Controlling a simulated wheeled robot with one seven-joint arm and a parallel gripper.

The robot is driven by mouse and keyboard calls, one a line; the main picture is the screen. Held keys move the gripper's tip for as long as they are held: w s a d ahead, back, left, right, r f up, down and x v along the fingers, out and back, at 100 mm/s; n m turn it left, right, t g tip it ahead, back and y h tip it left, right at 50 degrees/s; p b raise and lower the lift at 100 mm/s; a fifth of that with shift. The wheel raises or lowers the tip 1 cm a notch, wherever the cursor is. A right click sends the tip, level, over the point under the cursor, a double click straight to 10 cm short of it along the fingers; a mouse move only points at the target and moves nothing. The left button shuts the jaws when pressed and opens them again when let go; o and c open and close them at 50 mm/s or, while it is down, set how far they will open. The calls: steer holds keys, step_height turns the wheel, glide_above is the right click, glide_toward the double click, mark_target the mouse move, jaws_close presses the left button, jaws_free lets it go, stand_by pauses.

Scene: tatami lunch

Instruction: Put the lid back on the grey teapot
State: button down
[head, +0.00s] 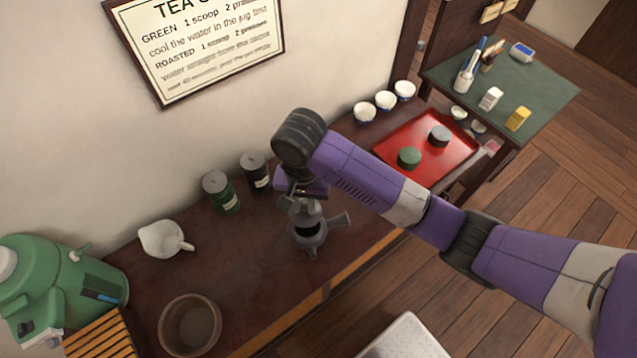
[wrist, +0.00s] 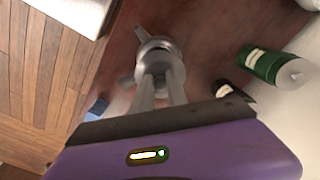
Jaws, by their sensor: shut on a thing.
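The grey teapot (head: 308,240) stands upright on the dark wooden counter, its side handle pointing right. Its dark opening shows in the head view. My gripper (head: 303,196) is above the teapot, pointing down, and is shut on the grey lid (head: 304,211). The lid is just above the opening, with a dark gap between them; it looks slightly toward the back. In the wrist view, the fingers (wrist: 160,88) close on the lid (wrist: 158,62), which covers most of the teapot.
A green canister (head: 221,192) and a black canister (head: 256,171) stand behind left. A white jug (head: 163,240), brown bowl (head: 163,322) and green water pot (head: 50,285) are farther left. A red tray (head: 388,150) with two round pieces and three white cups (head: 385,101) are right.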

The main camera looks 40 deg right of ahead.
steer(key=shift+d+f, duration=0.1)
steer(key=shift+d, duration=0.05)
step_height(320, 180, down, 4)
steer(key=b, duration=0.5)
steer(key=shift+f, duration=0.1)
steer(key=shift+f+b, duration=0.35)
steer(key=shift+f, duration=0.65)
steer(key=shift+r+p, duration=0.1)
steer(key=shift+p, duration=0.55)
stand_by(0.4)
steer(key=shift+f+p, duration=0.25)
steer(key=shift+p, duration=0.4)
stand_by(1.4)
steer(key=c, duration=0.7)
jaws_free()
steer(key=shift+c, duration=0.2)
